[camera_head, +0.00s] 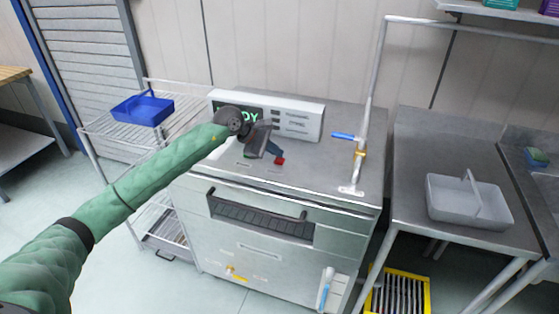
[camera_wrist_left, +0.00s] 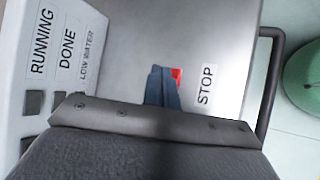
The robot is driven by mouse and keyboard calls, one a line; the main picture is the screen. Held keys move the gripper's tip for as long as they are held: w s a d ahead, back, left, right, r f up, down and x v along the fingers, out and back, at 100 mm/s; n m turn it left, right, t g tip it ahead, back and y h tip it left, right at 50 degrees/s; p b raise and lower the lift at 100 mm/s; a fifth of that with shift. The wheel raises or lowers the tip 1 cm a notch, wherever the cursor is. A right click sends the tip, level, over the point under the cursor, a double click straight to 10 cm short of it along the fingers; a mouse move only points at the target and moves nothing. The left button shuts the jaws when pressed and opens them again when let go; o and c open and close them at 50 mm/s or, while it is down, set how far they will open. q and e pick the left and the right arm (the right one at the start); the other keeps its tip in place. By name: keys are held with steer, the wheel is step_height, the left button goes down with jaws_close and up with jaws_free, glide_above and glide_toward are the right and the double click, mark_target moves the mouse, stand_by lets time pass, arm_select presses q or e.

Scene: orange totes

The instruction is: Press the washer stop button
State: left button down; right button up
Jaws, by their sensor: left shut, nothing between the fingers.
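The washer (camera_head: 290,195) is a steel machine with a white display panel (camera_head: 300,122) at the back of its top. The red stop button (camera_head: 280,161) sits on the top near the front; in the left wrist view the red of the button (camera_wrist_left: 177,73) shows just beside a STOP label (camera_wrist_left: 207,85). My left gripper (camera_head: 274,153) is shut and empty, its blue fingertips at the red button. The fingers (camera_wrist_left: 160,88) hide part of the button in the wrist view. I cannot tell whether they touch it or press it. My right gripper is not in view.
A wire rack with a blue caddy (camera_head: 143,109) stands left of the washer. A steel pipe with a blue lever (camera_head: 343,136) rises at the washer's right. A steel table holds a grey caddy (camera_head: 468,201). The washer top around the button is clear.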

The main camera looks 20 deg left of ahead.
mark_target(276, 160)
arm_select(q)
steer(key=shift+r, duration=0.2)
steer(key=shift+r, duration=0.15)
steer(key=shift+r, duration=2.4)
steer(key=shift+d, duration=0.1)
